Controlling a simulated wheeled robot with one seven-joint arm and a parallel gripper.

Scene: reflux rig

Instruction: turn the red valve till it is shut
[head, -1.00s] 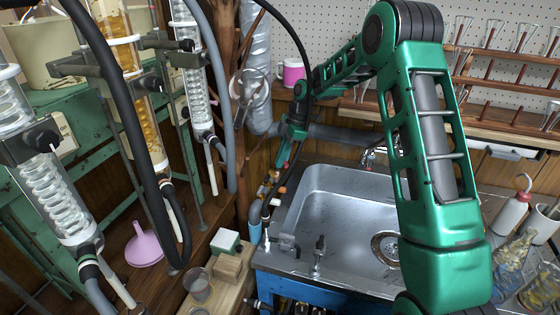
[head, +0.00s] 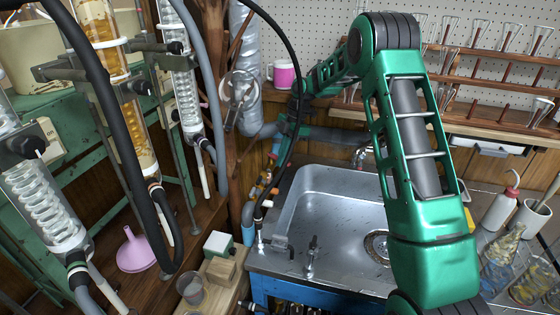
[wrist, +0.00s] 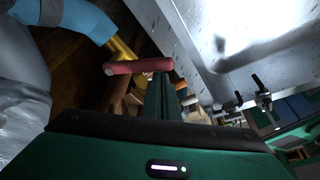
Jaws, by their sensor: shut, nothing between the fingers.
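The red valve shows in the wrist view as a red bar handle (wrist: 138,67) lying nearly level, beside a brass-coloured pipe piece. My gripper (wrist: 159,82) is shut and empty, its dark green fingers close together. The fingertips are right at the handle's right end; I cannot tell whether they touch it. In the head view my gripper (head: 283,153) points down among the pipes left of the sink. There the valve is too small to tell from the orange and red fittings.
The metal sink (head: 325,215) lies to the right. Glass condensers (head: 48,195) and a black hose (head: 120,120) stand at the left. A pink mug (head: 285,76) is behind.

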